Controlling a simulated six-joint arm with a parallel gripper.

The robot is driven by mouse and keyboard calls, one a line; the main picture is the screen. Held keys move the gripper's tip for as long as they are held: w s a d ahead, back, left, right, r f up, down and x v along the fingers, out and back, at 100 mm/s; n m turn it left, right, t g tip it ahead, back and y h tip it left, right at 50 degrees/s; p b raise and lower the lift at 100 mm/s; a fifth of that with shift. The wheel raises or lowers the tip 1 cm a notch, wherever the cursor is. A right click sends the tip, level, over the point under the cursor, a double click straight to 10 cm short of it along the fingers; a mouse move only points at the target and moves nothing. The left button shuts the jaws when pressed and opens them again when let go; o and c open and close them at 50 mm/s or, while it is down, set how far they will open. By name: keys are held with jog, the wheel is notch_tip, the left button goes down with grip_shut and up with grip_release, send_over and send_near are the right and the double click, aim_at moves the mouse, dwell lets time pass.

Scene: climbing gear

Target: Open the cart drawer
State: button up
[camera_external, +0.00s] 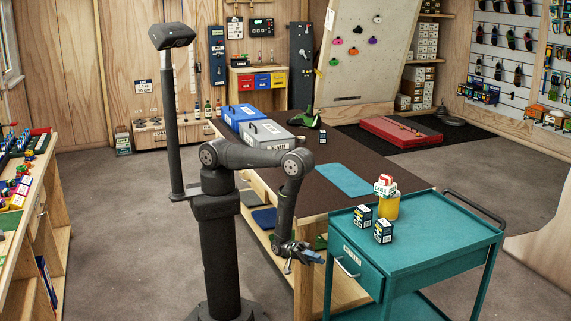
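A teal cart (430,241) stands at the lower right with a push bar at its far right. Its drawer (356,272) is in the cart's left side, with a pale label and a light metal handle (347,267). The drawer front looks flush with the cart body, so it appears shut. My gripper (289,268) hangs low to the left of the drawer handle, apart from it, beside the workbench's front end.
Two small dark boxes (383,231) and a yellow container (389,206) with items on it stand on the cart top. The dark-topped workbench (312,190) runs close behind my gripper and the cart. Open floor (130,240) lies to the left.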

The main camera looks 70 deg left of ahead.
aim_at(341, 265)
jog(key=x, duration=1.2)
jog(key=shift+w+d+r, duration=0.1)
jog(key=shift+d, duration=0.15)
grip_shut()
